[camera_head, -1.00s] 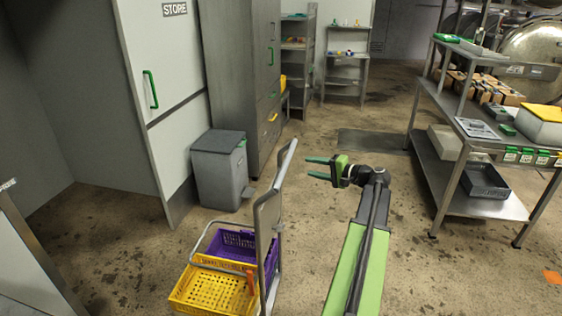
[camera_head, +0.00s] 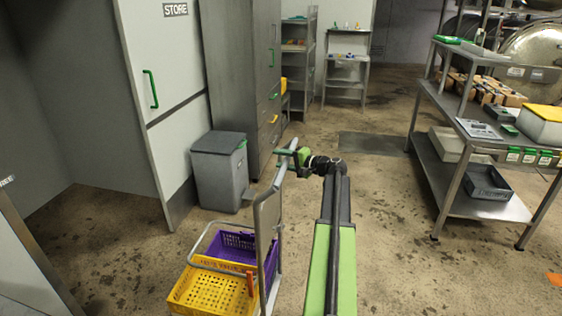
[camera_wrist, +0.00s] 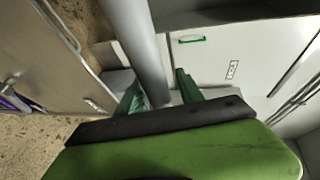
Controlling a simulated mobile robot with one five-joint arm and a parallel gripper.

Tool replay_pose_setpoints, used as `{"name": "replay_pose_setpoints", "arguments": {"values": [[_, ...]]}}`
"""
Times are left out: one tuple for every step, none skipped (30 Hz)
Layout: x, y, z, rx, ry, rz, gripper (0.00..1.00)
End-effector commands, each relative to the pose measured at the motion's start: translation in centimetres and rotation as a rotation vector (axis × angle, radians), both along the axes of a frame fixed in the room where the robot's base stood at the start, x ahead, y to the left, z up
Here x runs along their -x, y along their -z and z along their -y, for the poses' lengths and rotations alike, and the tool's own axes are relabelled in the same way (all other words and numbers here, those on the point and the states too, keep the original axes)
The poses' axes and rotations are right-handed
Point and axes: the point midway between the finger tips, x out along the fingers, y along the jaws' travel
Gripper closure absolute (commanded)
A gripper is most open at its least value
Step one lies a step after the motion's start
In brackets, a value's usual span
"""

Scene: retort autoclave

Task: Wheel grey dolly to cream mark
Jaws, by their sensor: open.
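The grey dolly (camera_head: 267,222) stands on the floor in front of me, with an upright frame on its right side. It carries a yellow crate (camera_head: 210,291) and a purple crate (camera_head: 233,246). My gripper (camera_head: 284,152) is at the top of the dolly's handle. In the wrist view, the grey handle bar (camera_wrist: 138,42) runs between the two green fingers of my gripper (camera_wrist: 160,92), which are apart. Contact with the bar cannot be told. No cream mark shows in these views.
A grey bin (camera_head: 219,172) stands behind the dolly, beside the store door (camera_head: 158,85) and a tall cabinet (camera_head: 240,75). A steel shelf table (camera_head: 470,190) is at the right. An orange mark (camera_head: 553,279) lies on the floor there. Floor between is clear.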

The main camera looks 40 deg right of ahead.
Motion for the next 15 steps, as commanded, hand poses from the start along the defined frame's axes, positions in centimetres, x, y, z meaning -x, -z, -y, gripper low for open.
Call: {"name": "replay_pose_setpoints", "arguments": {"values": [[0.02,0.0,0.0,0.0,0.0,0.0,0.56],[0.03,-0.01,0.0,0.0,0.0,0.0,0.57],[0.04,-0.01,0.02,0.0,0.0,0.0,0.62],[0.04,-0.01,0.02,0.0,0.0,0.0,0.66],[0.05,-0.01,0.02,0.0,0.0,0.0,0.7],[0.05,-0.01,0.02,0.0,0.0,0.0,0.76],[0.06,0.0,0.02,0.0,0.0,0.0,0.79],[0.06,0.0,0.02,0.0,0.0,0.0,0.83],[0.07,0.0,0.03,0.0,0.0,0.0,0.89],[0.08,0.0,0.03,0.0,0.0,0.0,0.93],[0.08,0.0,0.03,0.0,0.0,0.0,0.96],[0.09,0.01,0.05,0.0,0.0,-0.001,1.0],[0.09,0.01,0.05,0.0,0.0,-0.001,1.0],[0.1,0.01,0.05,0.0,0.0,-0.001,1.0],[0.1,0.02,0.05,0.001,0.0,-0.001,1.0]]}}
